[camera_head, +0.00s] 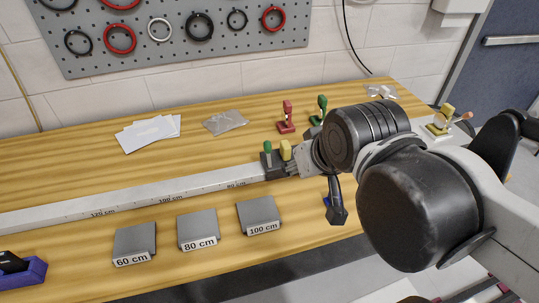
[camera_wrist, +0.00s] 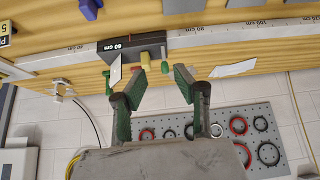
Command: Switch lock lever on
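A grey rail with a centimetre scale (camera_head: 150,197) lies along the table. A dark block (camera_head: 270,166) with an upright green lever (camera_head: 268,147) and a yellow lever (camera_head: 285,150) sits on it. I cannot tell which one is the lock lever. In the head view, my arm hides part of the rail.
Plates marked 60 cm (camera_head: 135,243), 80 cm (camera_head: 198,229) and 100 cm (camera_head: 259,214) lie in front of the rail. Red (camera_head: 286,119) and green (camera_head: 319,108) toggle clamps stand behind it. White sheets (camera_head: 148,134) lie at the back. A pegboard (camera_head: 175,45) hangs on the wall.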

